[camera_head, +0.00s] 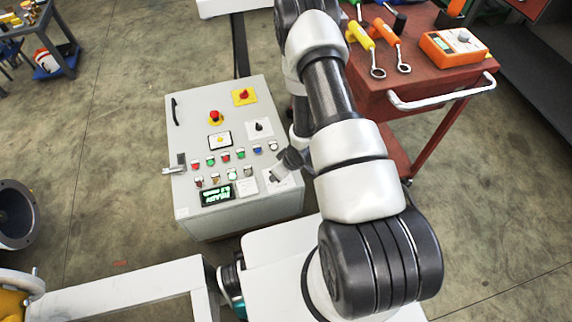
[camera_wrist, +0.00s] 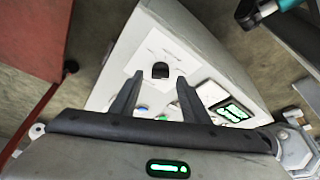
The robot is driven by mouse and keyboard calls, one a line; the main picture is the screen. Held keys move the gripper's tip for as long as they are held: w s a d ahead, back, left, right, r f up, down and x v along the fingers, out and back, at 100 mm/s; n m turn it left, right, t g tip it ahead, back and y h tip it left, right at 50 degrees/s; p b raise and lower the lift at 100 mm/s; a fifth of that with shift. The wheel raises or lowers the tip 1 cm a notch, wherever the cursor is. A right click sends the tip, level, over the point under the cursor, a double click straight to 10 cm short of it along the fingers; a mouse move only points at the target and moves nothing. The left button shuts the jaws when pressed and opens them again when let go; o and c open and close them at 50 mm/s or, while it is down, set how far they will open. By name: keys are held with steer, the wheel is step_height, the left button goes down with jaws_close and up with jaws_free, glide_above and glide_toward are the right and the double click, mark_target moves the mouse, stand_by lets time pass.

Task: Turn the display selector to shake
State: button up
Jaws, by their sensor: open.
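The grey control box (camera_head: 180,190) stands on the floor with its sloping panel facing up. A green lit display (camera_head: 217,195) is near the panel's lower edge; it also shows in the wrist view (camera_wrist: 232,111). In the wrist view, a black selector knob (camera_wrist: 160,70) sits on a white plate, just beyond and between my fingertips. My gripper (camera_wrist: 156,88) is open, with one finger on each side and no visible contact with the knob. In the head view, my gripper (camera_head: 277,172) is over the panel's lower right corner and partly hides a white plate there.
The panel also carries a red knob on yellow (camera_head: 243,95), a red emergency button (camera_head: 215,117), another black selector (camera_head: 259,126) and several coloured buttons. A red tool cart (camera_head: 400,100) stands close on the right. Open floor lies left of the box.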

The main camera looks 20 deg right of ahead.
steer(key=p+v, duration=0.3)
steer(key=v, duration=1.3)
steer(key=shift+s+r+p, duration=0.15)
steer(key=shift+r+p, duration=0.05)
steer(key=shift+p, duration=0.1)
steer(key=w+d+r+m+t+h, duration=0.1)
steer(key=w+d+r+h, duration=0.1)
steer(key=r, duration=0.9)
steer(key=w+d+r+m+h, duration=0.1)
steer(key=w+d+r, duration=0.1)
steer(key=r, duration=0.9)
steer(key=s+a+r+m+t+y, duration=0.15)
steer(key=s+a+r, duration=0.25)
steer(key=s+r, duration=0.6)
steer(key=s+a+r+m+g+h, duration=0.1)
steer(key=s+a+r+m, duration=0.15)
steer(key=s+r, duration=0.65)
step_height(320, 180, up, 19)
steer(key=w+p, duration=0.2)
steer(key=p, duration=1.4)
steer(key=shift+a+p, duration=0.35)
